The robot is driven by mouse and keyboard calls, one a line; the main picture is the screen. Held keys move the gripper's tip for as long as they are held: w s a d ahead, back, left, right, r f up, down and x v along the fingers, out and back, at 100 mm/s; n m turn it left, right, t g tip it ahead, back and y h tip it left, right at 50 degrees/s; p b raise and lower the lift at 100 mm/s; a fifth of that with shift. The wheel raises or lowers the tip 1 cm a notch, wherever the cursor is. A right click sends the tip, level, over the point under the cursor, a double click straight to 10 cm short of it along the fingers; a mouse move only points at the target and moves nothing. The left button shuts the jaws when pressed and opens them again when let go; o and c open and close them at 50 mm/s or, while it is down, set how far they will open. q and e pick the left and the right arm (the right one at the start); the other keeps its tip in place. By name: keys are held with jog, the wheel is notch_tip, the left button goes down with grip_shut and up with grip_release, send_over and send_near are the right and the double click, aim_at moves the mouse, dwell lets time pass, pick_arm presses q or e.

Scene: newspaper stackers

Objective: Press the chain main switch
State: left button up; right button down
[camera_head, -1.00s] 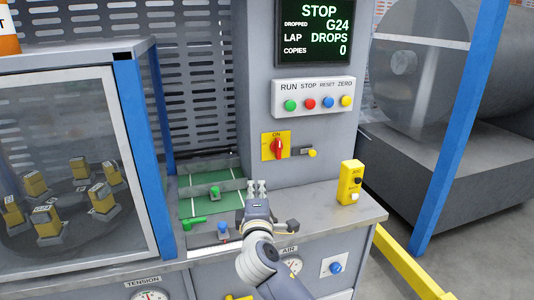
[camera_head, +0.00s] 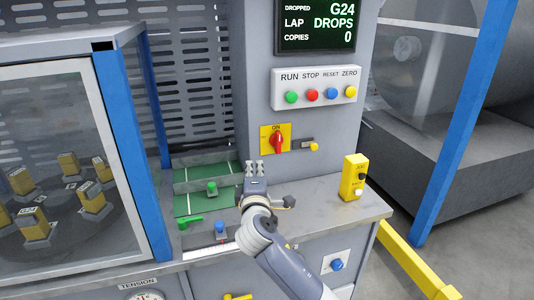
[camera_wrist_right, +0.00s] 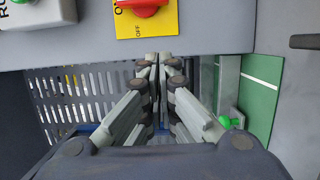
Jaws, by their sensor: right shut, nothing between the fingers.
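A red rotary switch (camera_head: 279,142) on a yellow plate marked ON is on the grey column below the button panel. No label in view names it as the chain main switch. Its handle stands about upright. In the right wrist view the red switch (camera_wrist_right: 143,6) is at the top edge, with OFF below it. My right gripper (camera_head: 254,166) is shut and empty, below and left of the switch and apart from it. Its shut fingertips (camera_wrist_right: 158,60) show just below the yellow plate in the wrist view. My left gripper is not in view.
A panel (camera_head: 316,88) holds RUN, STOP, RESET and ZERO buttons under a dark display (camera_head: 316,24). A yellow-knobbed lever (camera_head: 313,146) is right of the switch. A yellow box (camera_head: 353,177) stands on the ledge. A green knob (camera_head: 212,186) is left of my gripper.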

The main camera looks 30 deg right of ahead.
aim_at(278, 142)
jog(key=p+x, duration=0.1)
jog(key=x, duration=0.6)
jog(key=shift+w+r, duration=0.1)
jog(key=shift+w, duration=0.05)
jog(key=d, duration=0.1)
jog(key=s+d+p, duration=0.1)
jog(key=d, duration=0.1)
jog(key=shift+s+d, duration=0.1)
jog(key=shift+d, duration=0.05)
jog(key=shift+s+d, duration=0.1)
jog(key=shift+d, duration=0.15)
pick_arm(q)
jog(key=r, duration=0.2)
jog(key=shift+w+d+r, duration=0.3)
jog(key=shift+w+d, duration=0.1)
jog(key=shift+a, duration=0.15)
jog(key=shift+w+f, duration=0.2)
pick_arm(e)
jog(key=shift+f+n, duration=0.3)
jog(key=shift+n, duration=0.3)
